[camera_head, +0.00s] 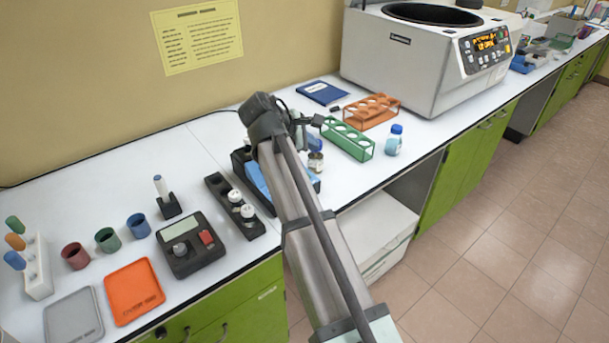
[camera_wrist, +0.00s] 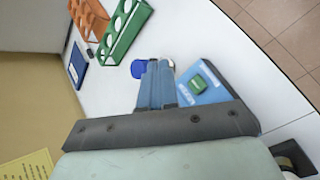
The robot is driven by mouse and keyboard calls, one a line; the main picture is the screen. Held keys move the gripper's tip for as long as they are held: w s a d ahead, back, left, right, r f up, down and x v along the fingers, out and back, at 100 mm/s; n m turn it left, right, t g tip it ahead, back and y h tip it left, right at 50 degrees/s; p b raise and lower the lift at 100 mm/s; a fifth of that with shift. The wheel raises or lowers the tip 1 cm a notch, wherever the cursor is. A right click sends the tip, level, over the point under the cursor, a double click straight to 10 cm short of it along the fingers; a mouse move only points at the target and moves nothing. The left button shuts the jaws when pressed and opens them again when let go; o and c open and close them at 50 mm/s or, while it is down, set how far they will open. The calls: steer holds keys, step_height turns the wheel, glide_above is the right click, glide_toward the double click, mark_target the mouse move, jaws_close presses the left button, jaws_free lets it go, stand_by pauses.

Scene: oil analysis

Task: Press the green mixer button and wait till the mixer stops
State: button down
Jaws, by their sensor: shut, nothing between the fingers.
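The mixer shows in the wrist view as a blue panel (camera_wrist: 215,94) with a raised green button (camera_wrist: 197,83). My gripper (camera_wrist: 156,66) is shut and empty, with its fingers just left of the green button in that picture. Whether the fingertips touch anything is unclear. In the head view my gripper (camera_head: 314,121) is over the bench beyond my arm. A blue and black device (camera_head: 257,183), likely the mixer, is partly hidden behind my arm there, and its button cannot be seen. Whether the mixer is running cannot be told.
A green rack (camera_head: 347,139), an orange rack (camera_head: 372,110) and a blue-capped bottle (camera_head: 394,141) stand close to my gripper. A white centrifuge (camera_head: 405,60) stands behind them. A black holder with white-capped vials (camera_head: 235,205) is left of my arm. The bench's front edge is nearby.

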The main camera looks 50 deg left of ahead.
steer(key=shift+s+a+r, duration=0.3)
steer(key=shift+s+r, duration=0.15)
steer(key=shift+r, duration=0.05)
steer(key=shift+s+a+r, duration=0.25)
steer(key=shift+s+r, duration=0.15)
steer(key=shift+r, duration=0.05)
steer(key=shift+f, duration=0.1)
steer(key=shift+f, duration=4.3)
steer(key=shift+f, duration=0.3)
steer(key=shift+f, duration=0.15)
steer(key=shift+f, duration=0.45)
steer(key=shift+r, duration=0.85)
